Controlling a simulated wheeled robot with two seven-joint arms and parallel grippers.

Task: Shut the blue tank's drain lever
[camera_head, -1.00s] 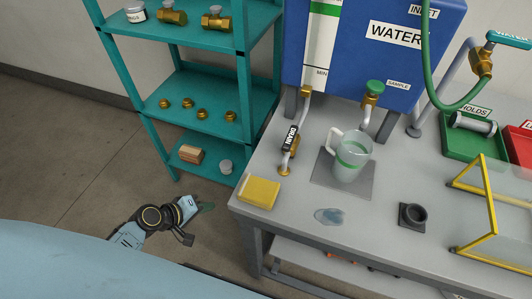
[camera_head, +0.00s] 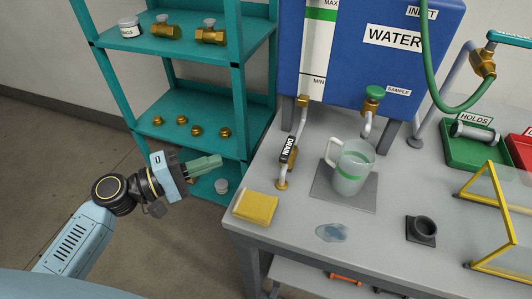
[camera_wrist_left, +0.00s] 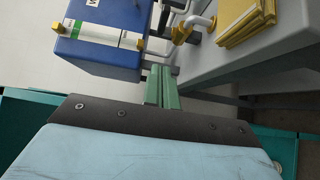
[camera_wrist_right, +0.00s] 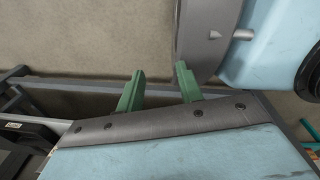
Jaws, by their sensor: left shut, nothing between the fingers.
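The blue tank (camera_head: 368,62) labelled WATER stands at the back of the grey bench. Its drain pipe comes down at the tank's lower left, with a brass valve and a black lever (camera_head: 289,149) marked DRAIN lying along the pipe. My left gripper (camera_head: 218,160) is shut and empty, in front of the teal shelf and left of the drain lever, not touching it. In the left wrist view its green fingers (camera_wrist_left: 161,88) are together, with the tank beyond. My right gripper (camera_wrist_right: 158,82) shows only in its wrist view, with fingers apart and nothing between them.
A clear jug (camera_head: 352,172) stands on a grey mat under the sample tap (camera_head: 374,93). A puddle (camera_head: 331,233) and a black cup (camera_head: 421,229) are in front. The teal shelf (camera_head: 190,46) stands left.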

